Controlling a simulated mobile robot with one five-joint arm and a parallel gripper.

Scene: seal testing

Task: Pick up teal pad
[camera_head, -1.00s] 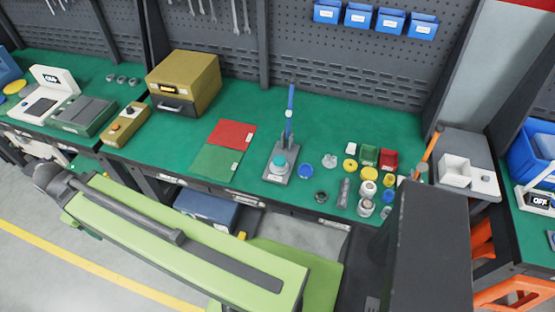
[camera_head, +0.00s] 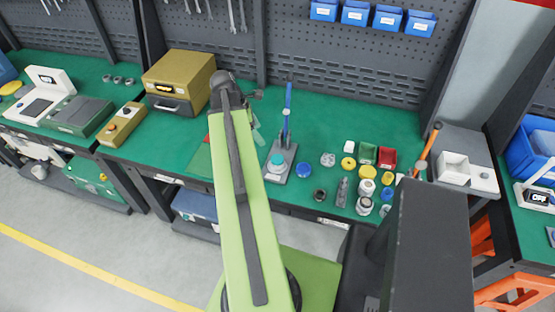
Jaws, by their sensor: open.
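The teal pad (camera_head: 277,160) is a small round disc lying on the grey base of a hand press (camera_head: 279,174), under the press's upright blue lever. It is uncovered and in plain sight. My arm reaches up over the bench left of the press. My gripper (camera_head: 257,122) shows only in part beside the arm's far end, above and left of the pad and apart from it. Its jaws are open and I see nothing held. The rest of it is hidden behind my arm.
Right of the press are a blue disc (camera_head: 304,169), a clear ribbed disc (camera_head: 328,159), a dark ring (camera_head: 319,195), and several yellow and metal parts. A tan box (camera_head: 178,80) stands left. My arm covers most of the red and green mats.

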